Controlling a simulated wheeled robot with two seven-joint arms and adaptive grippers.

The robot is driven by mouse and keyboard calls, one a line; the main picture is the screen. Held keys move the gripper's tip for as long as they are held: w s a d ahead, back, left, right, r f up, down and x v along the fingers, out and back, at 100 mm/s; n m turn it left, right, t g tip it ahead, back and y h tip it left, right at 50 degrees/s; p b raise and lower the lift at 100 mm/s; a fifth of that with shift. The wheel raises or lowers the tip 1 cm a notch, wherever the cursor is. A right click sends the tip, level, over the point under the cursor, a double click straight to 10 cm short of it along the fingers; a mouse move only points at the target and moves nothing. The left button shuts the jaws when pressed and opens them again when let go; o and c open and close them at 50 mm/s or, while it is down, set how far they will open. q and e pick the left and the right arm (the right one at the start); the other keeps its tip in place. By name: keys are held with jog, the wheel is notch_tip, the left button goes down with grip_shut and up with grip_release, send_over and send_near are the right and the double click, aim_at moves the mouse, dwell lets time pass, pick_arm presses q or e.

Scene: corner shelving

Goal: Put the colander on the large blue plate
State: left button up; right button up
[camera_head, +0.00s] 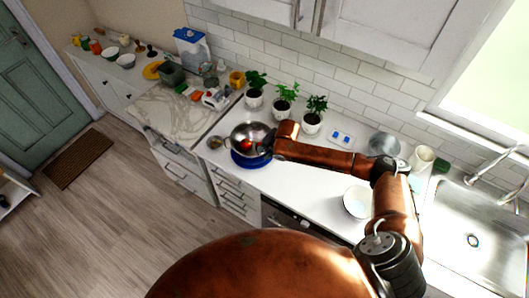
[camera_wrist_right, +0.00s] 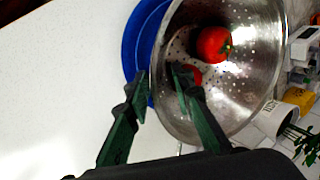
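The metal colander (camera_head: 241,132) is over the large blue plate (camera_head: 252,163) on the white counter. The plate's rim shows below it in the head view. I cannot tell whether the colander rests fully on the plate. My right gripper (camera_wrist_right: 161,80) is open with a gap between its fingers, one finger inside the colander's rim and one outside. My left gripper is not in view.
Potted plants (camera_head: 285,97) stand behind the colander along the tiled wall. A small pot (camera_head: 215,142) is just left of it. A white bowl (camera_head: 357,201) and the sink (camera_head: 470,240) are to the right. The counter between plate and bowl is mostly free.

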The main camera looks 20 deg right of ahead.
jog(key=v, duration=1.2)
jog(key=shift+r+b, duration=0.15)
jog(key=shift+b, duration=0.25)
